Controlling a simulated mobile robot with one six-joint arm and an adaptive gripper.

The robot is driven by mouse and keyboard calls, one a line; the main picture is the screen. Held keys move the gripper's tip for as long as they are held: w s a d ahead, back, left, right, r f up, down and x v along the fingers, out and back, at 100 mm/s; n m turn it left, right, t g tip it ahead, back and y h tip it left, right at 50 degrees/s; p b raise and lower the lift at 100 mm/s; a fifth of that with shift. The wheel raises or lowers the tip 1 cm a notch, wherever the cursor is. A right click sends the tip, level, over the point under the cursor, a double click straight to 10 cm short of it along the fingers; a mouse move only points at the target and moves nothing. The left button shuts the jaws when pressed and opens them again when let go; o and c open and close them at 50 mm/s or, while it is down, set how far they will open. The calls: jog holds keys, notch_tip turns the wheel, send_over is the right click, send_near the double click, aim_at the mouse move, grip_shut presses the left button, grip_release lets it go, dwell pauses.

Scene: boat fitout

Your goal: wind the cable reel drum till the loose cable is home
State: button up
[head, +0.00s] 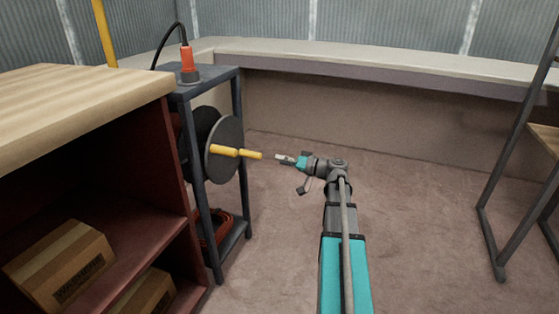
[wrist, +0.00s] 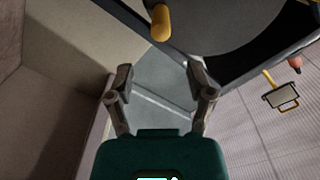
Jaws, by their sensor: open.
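The cable reel drum (head: 226,135) is a dark grey disc held in a dark metal stand (head: 243,185). A yellow crank (head: 224,151) with a yellow handle (head: 250,155) sticks out from its face toward my gripper. My gripper (head: 283,158) is open and empty, a short way right of the handle's end and apart from it. In the wrist view, the two fingers (wrist: 160,82) are spread, and the handle (wrist: 161,22) is beyond them at the top, with the drum (wrist: 215,18) behind. Red cable (head: 207,232) lies in the bottom of the stand, partly hidden by its post.
A wooden-topped bench (head: 70,105) with cardboard boxes (head: 62,262) on its shelves stands close at left. An orange plug (head: 188,62) with a black cable sits on the stand. A long ledge (head: 400,62) runs along the back.

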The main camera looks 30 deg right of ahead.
jog(key=shift+w+a+r+p, duration=0.1)
jog(key=shift+w+r+p, duration=0.1)
jog(key=shift+p, duration=0.2)
jog(key=c, duration=0.7)
jog(key=shift+w+a+r+g+p, duration=0.15)
jog(key=shift+w+g+p, duration=0.1)
jog(key=shift+g+p, duration=0.2)
jog(key=shift+c, duration=0.9)
jog(key=shift+w+a+r+p, duration=0.1)
jog(key=shift+w+r+p, duration=0.15)
jog(key=shift+p, duration=0.3)
grip_shut()
jog(key=w+r+m+g+h+p, duration=0.8)
jog(key=w+r+g+p, duration=0.3)
jog(key=p, duration=1.9)
jog(key=shift+w+a+r+m+g+h, duration=0.25)
jog(key=shift+r+g+h, duration=0.45)
jog(key=shift+r+g, duration=0.85)
jog(key=shift+s+f, duration=0.1)
jog(key=shift+f, duration=0.2)
